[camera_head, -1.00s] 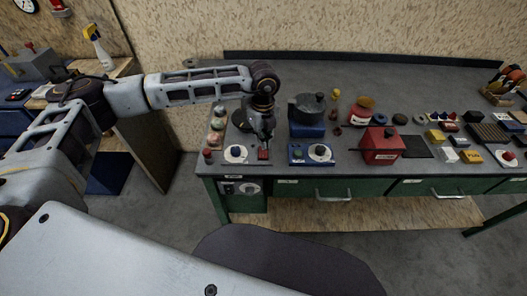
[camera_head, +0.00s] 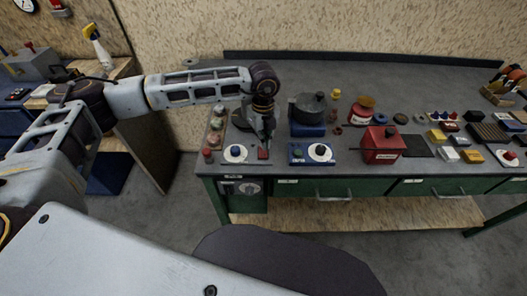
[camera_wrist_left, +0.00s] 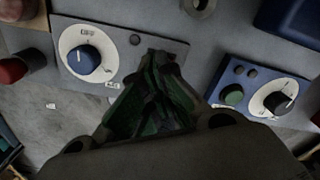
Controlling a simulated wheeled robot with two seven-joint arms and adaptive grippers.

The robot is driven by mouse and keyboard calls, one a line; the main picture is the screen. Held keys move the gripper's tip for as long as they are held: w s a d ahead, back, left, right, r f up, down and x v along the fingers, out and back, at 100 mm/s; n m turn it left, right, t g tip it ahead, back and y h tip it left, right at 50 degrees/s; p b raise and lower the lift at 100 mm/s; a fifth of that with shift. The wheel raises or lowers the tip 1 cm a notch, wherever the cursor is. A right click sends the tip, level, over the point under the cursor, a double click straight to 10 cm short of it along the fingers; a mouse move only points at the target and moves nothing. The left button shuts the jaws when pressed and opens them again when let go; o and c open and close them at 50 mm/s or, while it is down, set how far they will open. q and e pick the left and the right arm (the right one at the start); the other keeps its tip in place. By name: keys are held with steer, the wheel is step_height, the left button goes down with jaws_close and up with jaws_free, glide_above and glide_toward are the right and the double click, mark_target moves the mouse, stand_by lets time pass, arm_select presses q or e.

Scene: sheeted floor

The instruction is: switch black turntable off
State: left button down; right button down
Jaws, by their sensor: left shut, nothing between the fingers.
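A grey control panel (camera_head: 248,160) lies near the front left of the bench, with a blue knob (camera_head: 236,150) on a white dial and a red square switch (camera_head: 263,154). A dark round disc (camera_head: 240,118), which looks like the black turntable, is behind it, partly hidden by my left arm. My left gripper (camera_head: 267,143) is shut and empty, pointing down just behind the red switch. In the left wrist view, the shut fingers (camera_wrist_left: 160,60) cover the panel's right end and hide the red switch; the blue knob (camera_wrist_left: 84,59) is left of them. Contact cannot be told.
A blue control box (camera_head: 311,154) with a green button and a black knob is close on the right. Behind it stands a dark pot on a blue base (camera_head: 307,128). A red box (camera_head: 382,146) is farther right.

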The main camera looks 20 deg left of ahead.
arm_select(q)
steer(key=shift+f+b, duration=0.9)
steer(key=shift+f, duration=0.25)
stand_by(1.4)
steer(key=shift+r, duration=0.1)
steer(key=shift+r+p, duration=1.6)
steer(key=shift+r, duration=1.85)
